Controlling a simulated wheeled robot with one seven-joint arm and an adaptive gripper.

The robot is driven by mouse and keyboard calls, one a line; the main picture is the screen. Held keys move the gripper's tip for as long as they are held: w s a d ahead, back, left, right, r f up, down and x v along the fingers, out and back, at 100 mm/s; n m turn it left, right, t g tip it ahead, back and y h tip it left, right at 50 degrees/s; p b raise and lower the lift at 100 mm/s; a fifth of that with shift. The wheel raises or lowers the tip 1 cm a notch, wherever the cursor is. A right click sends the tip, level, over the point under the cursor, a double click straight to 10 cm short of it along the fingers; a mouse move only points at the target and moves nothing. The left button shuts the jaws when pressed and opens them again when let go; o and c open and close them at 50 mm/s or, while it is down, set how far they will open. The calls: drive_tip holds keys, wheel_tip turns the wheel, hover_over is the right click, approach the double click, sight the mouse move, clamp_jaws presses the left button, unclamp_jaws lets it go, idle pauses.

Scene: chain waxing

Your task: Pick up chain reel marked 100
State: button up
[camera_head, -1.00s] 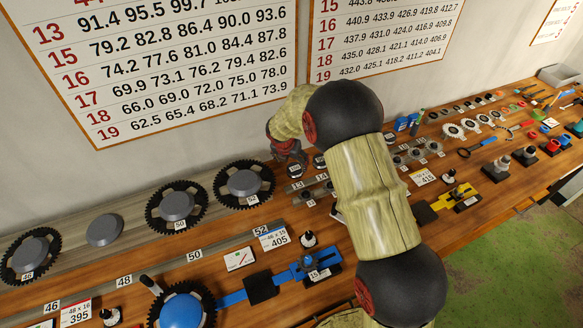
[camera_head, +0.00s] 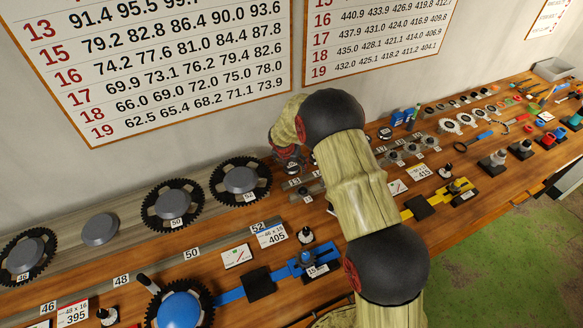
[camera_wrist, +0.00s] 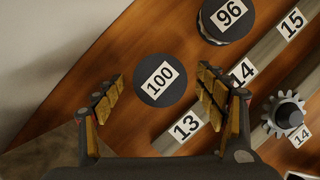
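The chain reel marked 100 (camera_wrist: 151,92) is a dark round disc with a white label. In the wrist view it lies on the wooden bench, between and beyond the two fingers. My gripper (camera_wrist: 158,95) is open, with a padded finger on either side of the reel and visible gaps to it. In the head view my gripper (camera_head: 291,160) hangs low over the bench near the wall, and the reel cannot be made out behind it.
A reel marked 96 (camera_wrist: 226,34) stands close by at upper right in the wrist view. A grey rail with labels 13 (camera_wrist: 186,125), 14 and 15 runs beside the reels, with a small sprocket (camera_wrist: 284,112) beyond. Large chainrings (camera_head: 240,181) stand left of my gripper.

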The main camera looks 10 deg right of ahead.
drive_tip(key=shift+c, duration=1.1)
drive_tip(key=c, duration=1.3)
drive_tip(key=shift+r, duration=0.1)
